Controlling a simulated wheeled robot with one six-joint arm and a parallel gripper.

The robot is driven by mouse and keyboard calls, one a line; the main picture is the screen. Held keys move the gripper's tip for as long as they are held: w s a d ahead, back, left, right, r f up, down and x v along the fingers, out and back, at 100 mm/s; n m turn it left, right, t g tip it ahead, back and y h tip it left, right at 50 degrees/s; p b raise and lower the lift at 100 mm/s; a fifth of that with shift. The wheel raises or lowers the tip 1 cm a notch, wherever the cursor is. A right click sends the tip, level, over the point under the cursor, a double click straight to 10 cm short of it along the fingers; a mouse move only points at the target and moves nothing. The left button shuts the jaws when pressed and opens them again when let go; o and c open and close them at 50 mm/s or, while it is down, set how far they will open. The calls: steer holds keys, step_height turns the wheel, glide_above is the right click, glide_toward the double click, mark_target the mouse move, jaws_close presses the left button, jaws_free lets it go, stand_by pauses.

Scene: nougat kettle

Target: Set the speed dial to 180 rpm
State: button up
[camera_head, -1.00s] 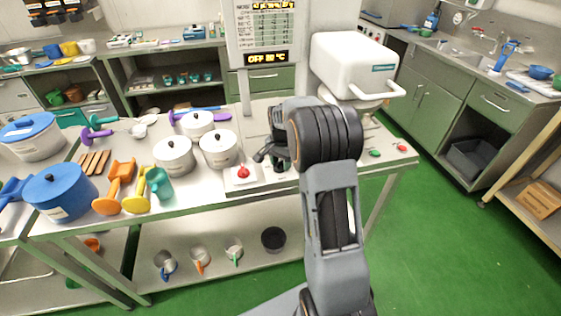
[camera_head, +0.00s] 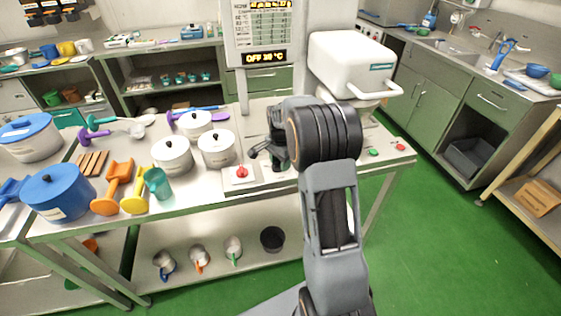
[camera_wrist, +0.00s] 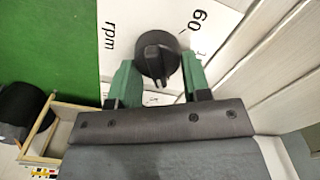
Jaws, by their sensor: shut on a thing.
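The speed dial is a round black knob (camera_wrist: 157,58) on a white panel (camera_wrist: 205,14) in the wrist view. The panel carries the printed marks "rpm" and "60", which show rotated; other marks are partly hidden. My gripper (camera_wrist: 158,76) has its two green fingers on either side of the knob and is shut on it. The knob's pointer side and its exact setting are not clear.
A red button (camera_head: 241,172) on a white plate sits left of my gripper. A green button (camera_head: 374,153) and another red button (camera_head: 400,147) are to the right. Several white pots, a blue pot (camera_head: 58,191) and a teal cup (camera_head: 157,183) stand left. A display (camera_head: 264,58) reads "OFF" and a °C value.

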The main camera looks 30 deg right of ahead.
mark_target(281, 174)
steer(key=o, duration=0.9)
step_height(281, 174, up, 14)
steer(key=shift+f, duration=0.1)
stand_by(0.6)
steer(key=s+a+f+n+t, duration=0.1)
steer(key=s+a+n, duration=0.5)
steer(key=s, duration=0.5)
steer(key=s+a+f+n+t, duration=0.2)
steer(key=s+a+n, duration=0.4)
steer(key=s, duration=0.5)
steer(key=shift+s+f+n+t, duration=0.2)
steer(key=shift+n+t, duration=0.1)
steer(key=shift+n, duration=1)
